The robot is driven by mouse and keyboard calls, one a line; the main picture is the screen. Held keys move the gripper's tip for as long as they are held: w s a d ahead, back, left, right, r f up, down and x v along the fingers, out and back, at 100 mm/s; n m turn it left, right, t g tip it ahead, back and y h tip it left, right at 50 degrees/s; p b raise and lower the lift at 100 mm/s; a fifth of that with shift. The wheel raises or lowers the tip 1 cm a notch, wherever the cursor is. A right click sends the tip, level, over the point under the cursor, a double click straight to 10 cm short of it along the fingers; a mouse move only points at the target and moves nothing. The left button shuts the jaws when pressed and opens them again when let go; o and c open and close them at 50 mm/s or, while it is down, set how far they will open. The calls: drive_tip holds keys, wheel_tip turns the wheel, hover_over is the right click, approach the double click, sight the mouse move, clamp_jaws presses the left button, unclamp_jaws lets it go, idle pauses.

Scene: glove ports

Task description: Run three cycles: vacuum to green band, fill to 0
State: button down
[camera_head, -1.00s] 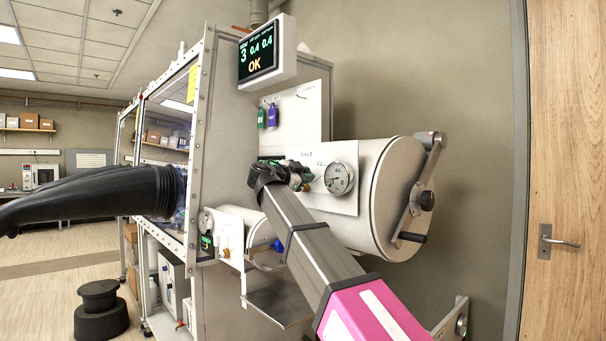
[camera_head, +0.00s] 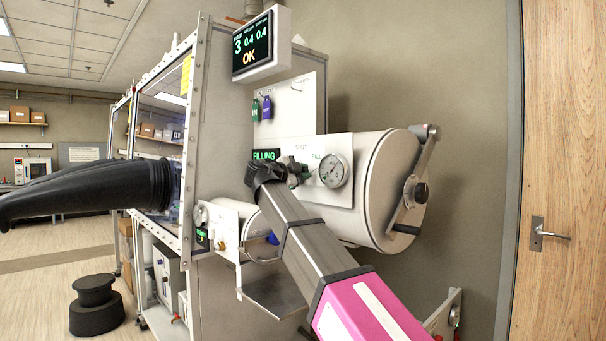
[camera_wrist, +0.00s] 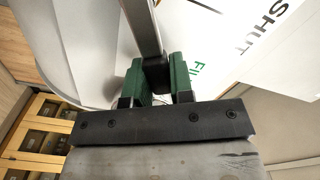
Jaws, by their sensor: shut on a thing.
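My gripper (camera_head: 288,174) is at the front panel of the antechamber (camera_head: 375,190), left of the round gauge (camera_head: 333,171). In the wrist view its green-padded fingers (camera_wrist: 157,82) are shut on the dark valve lever (camera_wrist: 142,28). The panel beside the lever reads SHUT, with green FILL lettering partly covered. A green FILLING sign (camera_head: 265,155) is lit left of the gripper. The gauge needle is too small to read against the bands. The display (camera_head: 252,47) shows 3, 0.4, 0.4 and OK.
The antechamber door has a crank handle (camera_head: 408,210) at right. A black glove (camera_head: 90,188) sticks out of the glovebox at left. A wooden door (camera_head: 560,130) stands far right.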

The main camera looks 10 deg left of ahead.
drive_tip(key=shift+f, duration=0.15)
drive_tip(key=c, duration=1)
unclamp_jaws()
drive_tip(key=shift+s, duration=0.15)
drive_tip(key=v, duration=1)
drive_tip(key=shift+s+a, duration=0.25)
